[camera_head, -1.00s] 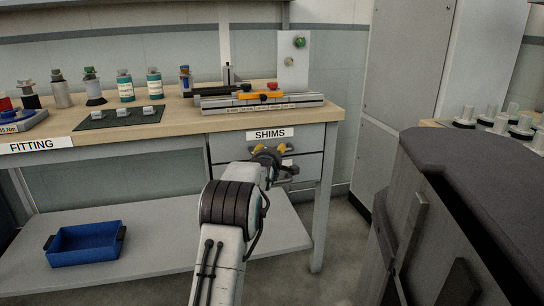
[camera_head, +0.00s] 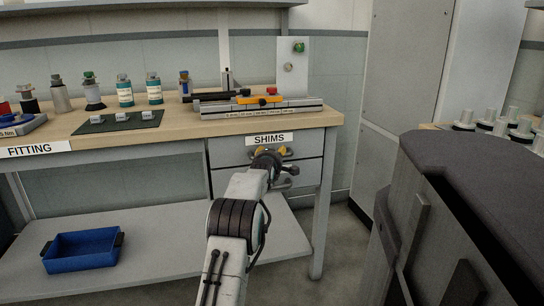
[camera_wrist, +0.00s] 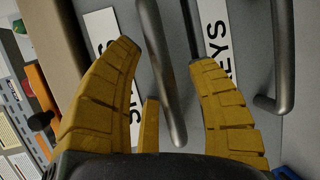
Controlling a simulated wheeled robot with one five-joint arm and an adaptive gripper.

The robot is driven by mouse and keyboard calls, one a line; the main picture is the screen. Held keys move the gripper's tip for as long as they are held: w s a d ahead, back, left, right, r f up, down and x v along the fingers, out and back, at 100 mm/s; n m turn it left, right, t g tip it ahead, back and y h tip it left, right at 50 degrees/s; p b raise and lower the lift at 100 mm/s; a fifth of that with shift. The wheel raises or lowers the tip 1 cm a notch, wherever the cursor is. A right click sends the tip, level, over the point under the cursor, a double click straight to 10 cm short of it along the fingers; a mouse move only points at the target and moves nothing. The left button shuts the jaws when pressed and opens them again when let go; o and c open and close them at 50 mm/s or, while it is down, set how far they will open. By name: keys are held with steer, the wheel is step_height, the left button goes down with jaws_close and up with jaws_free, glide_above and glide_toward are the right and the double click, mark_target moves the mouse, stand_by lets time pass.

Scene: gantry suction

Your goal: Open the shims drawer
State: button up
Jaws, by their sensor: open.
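The shims drawer (camera_head: 228,152) is the upper grey drawer under the bench top, shut, with a white SHIMS label (camera_head: 270,139). Its grey bar handle (camera_wrist: 158,80) runs between my two yellow fingers in the wrist view. My gripper (camera_wrist: 163,54) is open, one finger on each side of the bar, with a gap visible on both sides. The left finger covers part of the SHIMS label (camera_wrist: 106,45) in the wrist view. In the head view my gripper (camera_head: 272,156) is in front of the drawer and hides most of its handle.
A KEYS label (camera_wrist: 218,40) and a second bar handle (camera_wrist: 281,60) lie on the drawer below. A blue bin (camera_head: 82,250) sits on the lower shelf. A dark bulky unit (camera_head: 470,200) stands at the right. Tools and bottles occupy the bench top (camera_head: 180,122).

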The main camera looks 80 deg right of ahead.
jaws_close()
stand_by(0.4)
steer(key=shift+a, duration=0.1)
